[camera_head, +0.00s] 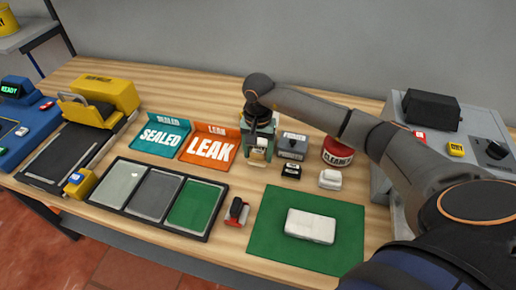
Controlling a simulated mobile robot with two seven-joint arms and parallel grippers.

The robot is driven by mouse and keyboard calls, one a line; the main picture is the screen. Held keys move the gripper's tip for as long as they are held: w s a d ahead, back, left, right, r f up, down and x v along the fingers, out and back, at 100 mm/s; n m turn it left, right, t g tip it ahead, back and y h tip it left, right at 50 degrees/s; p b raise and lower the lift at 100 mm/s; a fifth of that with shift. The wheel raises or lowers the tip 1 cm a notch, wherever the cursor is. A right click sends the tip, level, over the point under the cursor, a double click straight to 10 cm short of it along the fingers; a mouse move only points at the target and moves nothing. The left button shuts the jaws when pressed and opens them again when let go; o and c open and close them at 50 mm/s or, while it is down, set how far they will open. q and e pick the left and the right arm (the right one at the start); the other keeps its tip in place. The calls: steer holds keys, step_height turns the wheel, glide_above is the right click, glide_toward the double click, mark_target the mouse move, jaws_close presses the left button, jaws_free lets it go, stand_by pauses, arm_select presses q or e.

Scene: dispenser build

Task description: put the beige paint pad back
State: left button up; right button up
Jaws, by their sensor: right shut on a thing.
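My right gripper (259,134) reaches down at the middle of the table, its arm coming in from the right. It is shut on a small beige piece, which looks like the beige paint pad (258,155). The pad is small in the picture and partly hidden by the fingers. A grey-green holder (245,136) stands right at the gripper. I cannot tell whether the pad touches it. My left gripper is not in view.
LEAK (208,149) and SEALED (160,137) trays stand left of the gripper. A grey box (293,146), a small black box (291,171), a white block (330,179) and a red CLEANER can (339,152) stand right. In front are a three-panel tray (118,213) and a green mat (266,250).

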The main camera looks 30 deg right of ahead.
steer(key=shift+f+b, duration=0.3)
steer(key=shift+f, duration=0.6)
steer(key=shift+f+b, duration=0.55)
steer(key=o, duration=1.3)
steer(key=shift+r+p, duration=2.5)
steer(key=shift+r, duration=1.55)
